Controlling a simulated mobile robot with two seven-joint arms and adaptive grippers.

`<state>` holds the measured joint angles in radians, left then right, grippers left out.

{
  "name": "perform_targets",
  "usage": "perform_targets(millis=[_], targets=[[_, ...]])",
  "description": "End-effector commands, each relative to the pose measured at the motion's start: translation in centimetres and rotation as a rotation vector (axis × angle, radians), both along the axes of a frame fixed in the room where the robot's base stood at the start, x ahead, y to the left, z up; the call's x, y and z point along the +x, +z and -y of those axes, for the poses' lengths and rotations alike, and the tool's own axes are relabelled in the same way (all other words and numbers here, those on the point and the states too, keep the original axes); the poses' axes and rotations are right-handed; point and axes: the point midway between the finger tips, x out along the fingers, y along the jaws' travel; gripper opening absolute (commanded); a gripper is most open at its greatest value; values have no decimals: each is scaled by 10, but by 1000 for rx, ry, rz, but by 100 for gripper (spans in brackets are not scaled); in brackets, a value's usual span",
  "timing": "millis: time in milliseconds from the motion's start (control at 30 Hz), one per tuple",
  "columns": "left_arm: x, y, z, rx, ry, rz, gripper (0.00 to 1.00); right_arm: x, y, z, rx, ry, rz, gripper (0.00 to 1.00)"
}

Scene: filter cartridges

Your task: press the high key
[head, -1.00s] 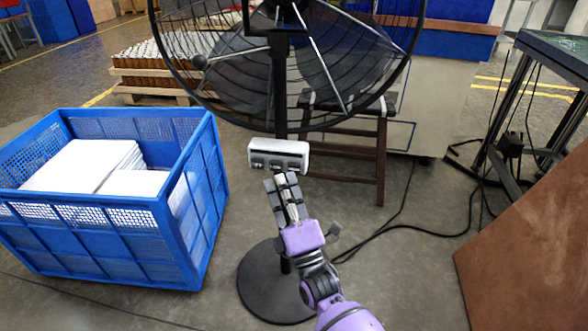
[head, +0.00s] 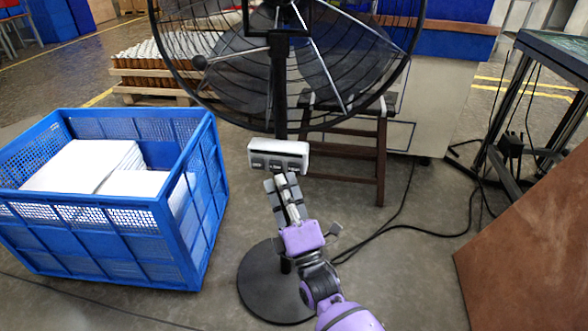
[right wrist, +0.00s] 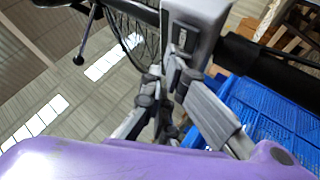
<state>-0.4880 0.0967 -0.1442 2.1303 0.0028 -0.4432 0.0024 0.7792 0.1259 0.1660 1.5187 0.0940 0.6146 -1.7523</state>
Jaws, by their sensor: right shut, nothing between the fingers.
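A white control box (head: 278,150) with a dark slot and a row of small grey keys (head: 274,164) is fixed on the fan's black post. I cannot read which key is the high one. My right gripper (head: 282,183) is shut and empty, its fingertips just below the box's keyed front. The right wrist view shows the box (right wrist: 198,20) close ahead of the fingers; I cannot tell whether they touch a key. My left gripper is not in view.
The large black wire-caged fan (head: 330,70) stands on a round base (head: 262,290). A blue crate (head: 180,225) of white filters is at left. A dark wooden stool (head: 381,150) stands behind the post. A brown panel (head: 530,240) is at right, and cables cross the floor.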

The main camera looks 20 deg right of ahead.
Motion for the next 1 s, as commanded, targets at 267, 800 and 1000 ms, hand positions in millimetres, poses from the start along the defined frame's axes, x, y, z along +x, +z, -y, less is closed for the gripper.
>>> perform_targets(millis=[267,800,1000], targets=[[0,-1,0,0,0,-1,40,7,0,5,1,-1,0,0],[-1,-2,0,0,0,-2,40,8,0,6,0,0,0,0],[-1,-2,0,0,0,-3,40,10,0,7,0,0,0,0]])
